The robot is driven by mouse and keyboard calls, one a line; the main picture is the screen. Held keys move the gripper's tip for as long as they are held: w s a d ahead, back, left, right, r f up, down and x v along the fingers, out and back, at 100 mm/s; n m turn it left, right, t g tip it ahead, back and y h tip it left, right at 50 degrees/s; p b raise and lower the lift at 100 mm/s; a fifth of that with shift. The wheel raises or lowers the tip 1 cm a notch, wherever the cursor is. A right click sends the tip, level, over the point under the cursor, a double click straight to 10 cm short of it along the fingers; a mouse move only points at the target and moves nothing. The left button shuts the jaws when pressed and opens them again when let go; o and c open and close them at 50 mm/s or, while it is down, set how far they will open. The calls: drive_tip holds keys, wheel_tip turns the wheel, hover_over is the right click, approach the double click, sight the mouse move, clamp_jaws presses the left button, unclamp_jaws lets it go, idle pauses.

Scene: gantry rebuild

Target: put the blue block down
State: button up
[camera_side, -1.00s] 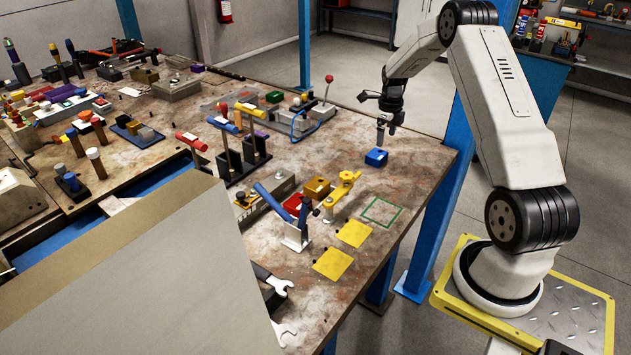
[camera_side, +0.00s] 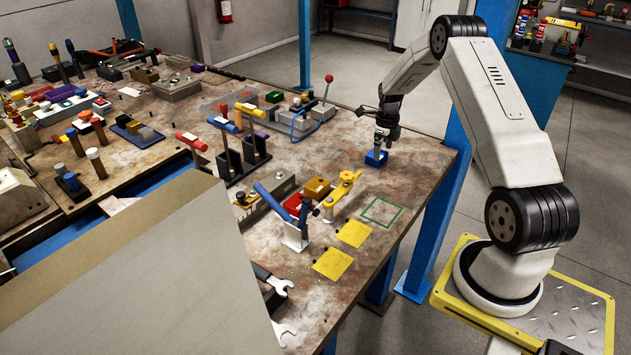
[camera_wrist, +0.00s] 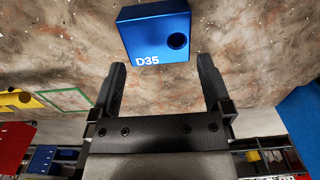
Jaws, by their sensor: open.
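The blue block (camera_side: 375,160) rests on the worktable (camera_side: 420,170), near its right edge. In the wrist view the blue block (camera_wrist: 153,35) shows the mark D35 and a round dark hole. My gripper (camera_side: 380,152) is low over the block in the side view. In the wrist view my gripper (camera_wrist: 161,72) is open, with its two fingers apart and the block just beyond their tips. Nothing is between the fingers there. Whether a finger touches the block I cannot tell.
A green square outline (camera_side: 381,212) and two yellow squares (camera_side: 354,233) lie nearer on the table. A yellow clamp (camera_side: 342,190), a brass-coloured block (camera_side: 316,188) and a red block (camera_side: 294,203) stand left of them. The table around the blue block is clear.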

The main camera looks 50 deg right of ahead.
sight(382, 155)
drive_tip(key=shift+f, duration=1.5)
drive_tip(key=c, duration=1.3)
drive_tip(key=shift+c, duration=0.2)
drive_tip(key=shift+r, duration=0.2)
